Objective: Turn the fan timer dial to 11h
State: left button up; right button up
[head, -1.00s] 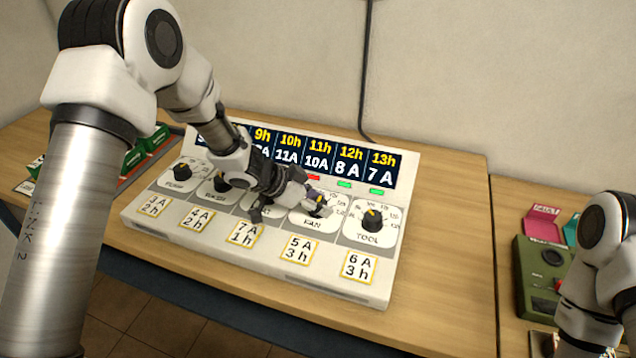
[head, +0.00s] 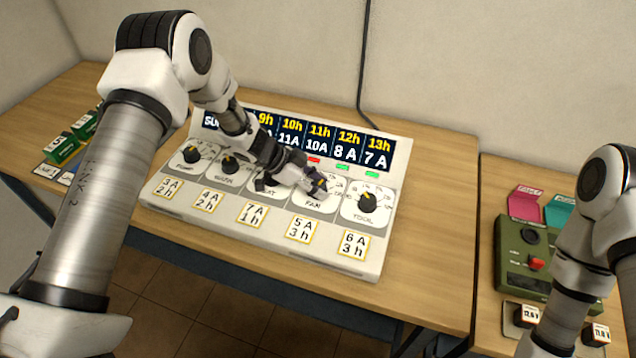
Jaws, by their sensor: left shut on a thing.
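The white timer panel (head: 270,235) lies on the wooden table, with a row of dials and a raised display of hours and amps. My left gripper (head: 318,187) is shut on the fan dial (head: 322,184), above the "FAN" label. The fingers cover most of this dial, so where its pointer stands cannot be read.
The pump dial (head: 192,154) and another dial (head: 229,164) stand left of the gripper. A green device (head: 527,262) with a red knob stands on the right table. Green boxes (head: 64,148) lie at far left. The table right of the panel is bare.

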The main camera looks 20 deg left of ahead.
pick_arm(q)
jog(key=o, duration=1.1)
jog(key=shift+o, duration=0.2)
jog(key=v, duration=1.1)
jog(key=shift+a+r, duration=0.25)
jog(key=shift+r, duration=0.05)
